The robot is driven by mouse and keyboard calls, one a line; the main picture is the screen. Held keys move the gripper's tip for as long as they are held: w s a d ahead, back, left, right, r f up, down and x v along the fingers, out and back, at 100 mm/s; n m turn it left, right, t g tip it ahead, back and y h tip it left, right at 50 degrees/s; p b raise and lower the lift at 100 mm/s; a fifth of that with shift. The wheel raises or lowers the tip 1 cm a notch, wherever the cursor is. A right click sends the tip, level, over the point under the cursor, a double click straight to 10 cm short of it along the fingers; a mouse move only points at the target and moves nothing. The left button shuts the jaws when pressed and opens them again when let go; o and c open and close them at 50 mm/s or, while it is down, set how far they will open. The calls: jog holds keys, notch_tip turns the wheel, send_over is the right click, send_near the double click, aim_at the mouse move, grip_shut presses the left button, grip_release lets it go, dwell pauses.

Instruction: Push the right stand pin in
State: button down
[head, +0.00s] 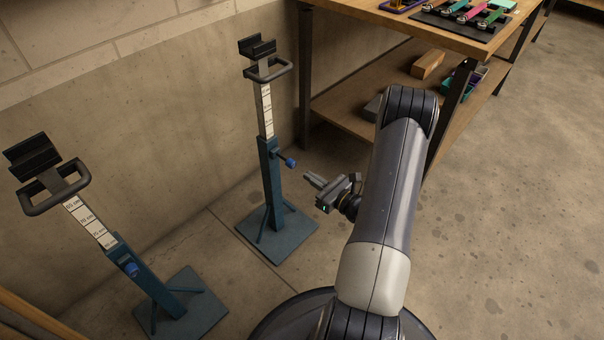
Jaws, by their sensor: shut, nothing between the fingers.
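The right stand (270,180) is a blue post on a square foot, with a dark cradle and handle on top and a white height scale on its inner post. Its pin (290,163) has a blue knob and sticks out to the right of the post on a dark shaft. My gripper (309,178) is shut and empty, to the right of the post and slightly below and right of the knob, apparently apart from it. The left stand (156,282) is alike, with a blue pin knob (130,268) on its post.
A wooden workbench (450,30) with dark legs stands at the back right, with coloured tools on top. Its lower shelf (350,110) holds a wooden block (427,64) and small bins. A concrete wall (150,130) runs behind the stands. The floor at right is clear.

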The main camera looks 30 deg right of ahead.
aim_at(294, 166)
jog(key=shift+b+x, duration=0.5)
jog(key=shift+x, duration=1.7)
jog(key=shift+a, duration=0.1)
jog(key=x, duration=0.4)
jog(key=shift+f+b, duration=0.1)
jog(key=shift+b, duration=0.25)
jog(key=shift+w, duration=0.15)
